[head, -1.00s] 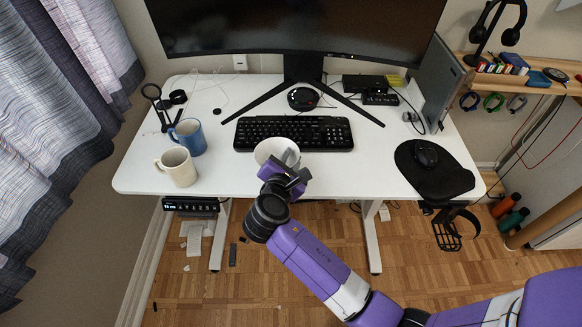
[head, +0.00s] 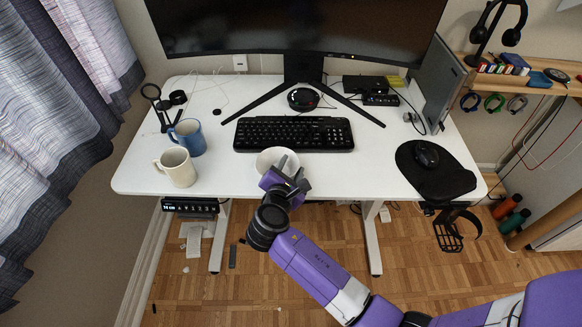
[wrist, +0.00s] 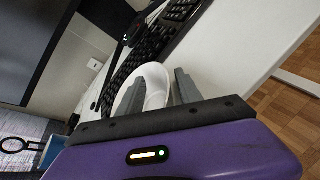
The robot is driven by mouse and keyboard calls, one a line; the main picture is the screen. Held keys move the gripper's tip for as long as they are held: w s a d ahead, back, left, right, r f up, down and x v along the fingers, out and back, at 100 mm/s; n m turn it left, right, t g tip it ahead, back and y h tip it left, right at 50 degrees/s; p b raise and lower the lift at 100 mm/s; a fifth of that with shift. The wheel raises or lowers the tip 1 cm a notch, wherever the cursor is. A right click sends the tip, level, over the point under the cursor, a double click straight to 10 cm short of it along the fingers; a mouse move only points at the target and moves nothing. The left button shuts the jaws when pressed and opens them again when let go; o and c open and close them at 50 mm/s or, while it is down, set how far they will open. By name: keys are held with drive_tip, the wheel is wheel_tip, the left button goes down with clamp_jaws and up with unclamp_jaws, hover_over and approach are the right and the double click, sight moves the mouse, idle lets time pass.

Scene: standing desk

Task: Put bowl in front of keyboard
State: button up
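The white bowl (head: 265,159) stands on the desk at the near side of the black keyboard (head: 293,133), close to the desk's front edge. In the head view its far rim slightly overlaps the keyboard's near edge; I cannot tell whether they touch. My gripper (head: 290,172) is at the bowl's near right side with its fingers apart. One finger shows over the bowl and the other to its right. In the wrist view the bowl (wrist: 153,83) shows between and beyond the two spread grey fingers. The gripper hides the bowl's near right part.
A white mug (head: 177,167) and a blue mug (head: 190,137) stand left of the bowl. A mouse (head: 427,155) lies on a black pad (head: 443,181) at the right. The monitor stand (head: 303,68) is behind the keyboard. Desk surface is clear on both sides of the bowl.

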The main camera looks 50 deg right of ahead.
drive_tip(key=shift+r, duration=0.2)
drive_tip(key=v, duration=1.2)
drive_tip(key=s+a+f+m+t+y, duration=0.2)
drive_tip(key=s+a+f+y, duration=0.25)
drive_tip(key=s, duration=0.25)
drive_tip(key=s+a+f+m+t+y, duration=0.25)
drive_tip(key=s+f+y, duration=0.2)
drive_tip(key=s, duration=0.25)
drive_tip(key=s+a+r+m+t+y, duration=0.1)
drive_tip(key=s+a+r+m+t, duration=0.1)
drive_tip(key=s+r+m, duration=0.3)
drive_tip(key=s+a+r+m+t+y, duration=0.2)
drive_tip(key=s+r+m, duration=0.4)
drive_tip(key=r, duration=0.6)
drive_tip(key=shift+a+m+p, duration=0.35)
drive_tip(key=shift+a+m, duration=0.1)
drive_tip(key=shift+m, duration=0.3)
